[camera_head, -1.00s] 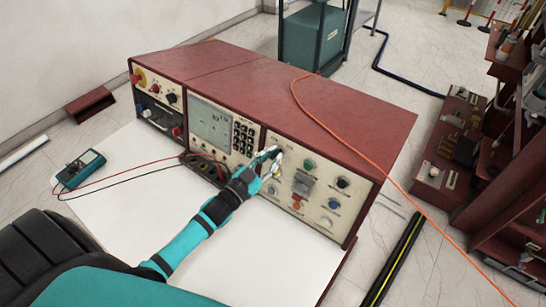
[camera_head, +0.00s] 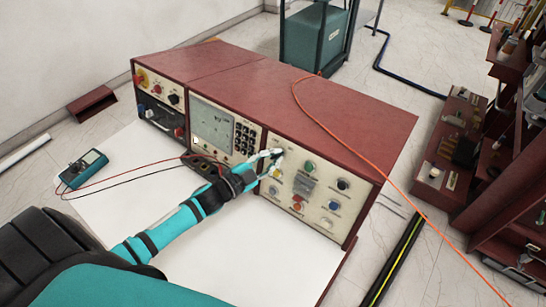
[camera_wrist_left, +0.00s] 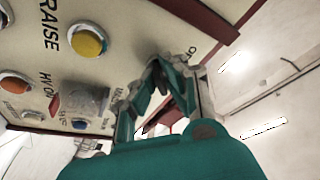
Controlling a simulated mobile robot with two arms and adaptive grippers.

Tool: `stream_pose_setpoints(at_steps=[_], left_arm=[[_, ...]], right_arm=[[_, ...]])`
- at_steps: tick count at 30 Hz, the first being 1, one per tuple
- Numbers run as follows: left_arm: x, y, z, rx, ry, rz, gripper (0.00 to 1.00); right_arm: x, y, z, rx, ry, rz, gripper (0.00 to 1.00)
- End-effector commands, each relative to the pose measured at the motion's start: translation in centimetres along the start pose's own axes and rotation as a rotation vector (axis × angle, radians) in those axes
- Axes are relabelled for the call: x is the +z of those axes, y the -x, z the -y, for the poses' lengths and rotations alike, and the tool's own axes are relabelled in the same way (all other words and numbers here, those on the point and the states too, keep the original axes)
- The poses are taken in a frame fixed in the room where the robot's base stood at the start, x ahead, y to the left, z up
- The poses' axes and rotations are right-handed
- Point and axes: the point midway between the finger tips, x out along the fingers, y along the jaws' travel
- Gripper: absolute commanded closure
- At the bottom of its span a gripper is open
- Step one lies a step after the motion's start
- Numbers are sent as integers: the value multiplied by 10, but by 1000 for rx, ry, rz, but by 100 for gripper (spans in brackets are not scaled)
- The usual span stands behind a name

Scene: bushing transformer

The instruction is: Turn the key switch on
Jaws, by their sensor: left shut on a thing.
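The red cabinet (camera_head: 345,115) has a cream right-hand panel (camera_head: 318,215) with coloured buttons and knobs. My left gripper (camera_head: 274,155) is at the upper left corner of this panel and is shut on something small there. In the left wrist view its fingertips (camera_wrist_left: 158,66) meet close to the panel, beside a partly visible "ON" label (camera_wrist_left: 193,51). The key switch lies at the fingertips and is mostly hidden by them; I cannot make out its angle. My right gripper is not in view.
A yellow button (camera_wrist_left: 87,40) and a green button (camera_head: 310,167) are near the fingers. A teal multimeter (camera_head: 83,169) with red and black leads lies on the white tabletop (camera_head: 125,205). An orange cable (camera_head: 345,144) runs over the cabinet.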

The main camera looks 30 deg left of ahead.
Motion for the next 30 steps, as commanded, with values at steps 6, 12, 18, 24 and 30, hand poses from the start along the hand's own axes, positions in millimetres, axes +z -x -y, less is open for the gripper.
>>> stream_pose_setpoints(at_steps=[6, 12, 18, 24, 30], left_arm=[[1, 0, -1, 4, -7, 3, 100], [1, 0, -1, 3, -7, 3, 90], [1, 0, -1, 3, -6, 2, 70], [0, 0, 0, 2, -5, 1, 70], [1, 19, -1, 3, -3, 4, 70]], right_arm=[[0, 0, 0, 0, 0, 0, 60], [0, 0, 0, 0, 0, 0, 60], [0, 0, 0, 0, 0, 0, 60], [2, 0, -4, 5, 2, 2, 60], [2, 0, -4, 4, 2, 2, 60]])
